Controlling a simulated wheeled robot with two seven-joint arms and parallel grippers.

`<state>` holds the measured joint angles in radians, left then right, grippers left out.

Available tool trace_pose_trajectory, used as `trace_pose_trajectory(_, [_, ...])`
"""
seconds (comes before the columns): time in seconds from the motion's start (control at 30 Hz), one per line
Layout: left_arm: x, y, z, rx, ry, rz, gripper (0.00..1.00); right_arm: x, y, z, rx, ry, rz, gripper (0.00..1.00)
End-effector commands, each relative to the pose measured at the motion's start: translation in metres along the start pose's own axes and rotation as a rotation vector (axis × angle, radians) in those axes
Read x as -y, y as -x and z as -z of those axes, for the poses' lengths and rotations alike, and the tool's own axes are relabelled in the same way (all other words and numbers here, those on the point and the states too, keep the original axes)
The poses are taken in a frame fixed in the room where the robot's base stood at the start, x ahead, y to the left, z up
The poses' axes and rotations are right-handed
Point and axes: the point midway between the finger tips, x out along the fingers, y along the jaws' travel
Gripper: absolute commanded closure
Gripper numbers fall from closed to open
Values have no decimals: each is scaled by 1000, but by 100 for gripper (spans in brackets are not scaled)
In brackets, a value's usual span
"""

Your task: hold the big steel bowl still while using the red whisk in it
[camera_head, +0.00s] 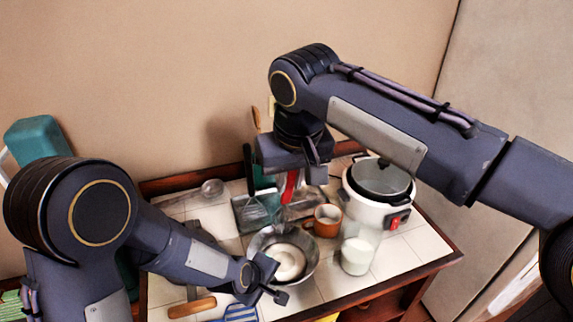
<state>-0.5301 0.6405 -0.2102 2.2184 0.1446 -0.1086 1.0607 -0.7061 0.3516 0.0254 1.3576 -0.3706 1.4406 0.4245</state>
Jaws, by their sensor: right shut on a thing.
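The big steel bowl (307,249) stands on the tiled worktop with a white mass inside it. My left gripper (275,283) is at the bowl's near-left rim with its fingers apart; whether they touch the rim is unclear. My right gripper (291,172) is above and behind the bowl, shut on the red whisk (289,187). The whisk's red handle points down from the gripper; its lower end is hard to make out near the bowl's far side.
An orange-brown mug (327,221) and a clear container of white stuff (357,256) stand right of the bowl. A wooden-handled tool (192,307) lies at front left. A small glass bowl (212,187) stands at back left.

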Motion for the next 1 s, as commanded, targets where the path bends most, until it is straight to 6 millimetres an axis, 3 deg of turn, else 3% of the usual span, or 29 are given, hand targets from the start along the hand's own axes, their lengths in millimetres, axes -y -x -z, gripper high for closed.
trace_pose_trajectory(1.0, [2, 0, -1, 2, -1, 6, 100, 0, -82, -22, 0, 0, 0, 100])
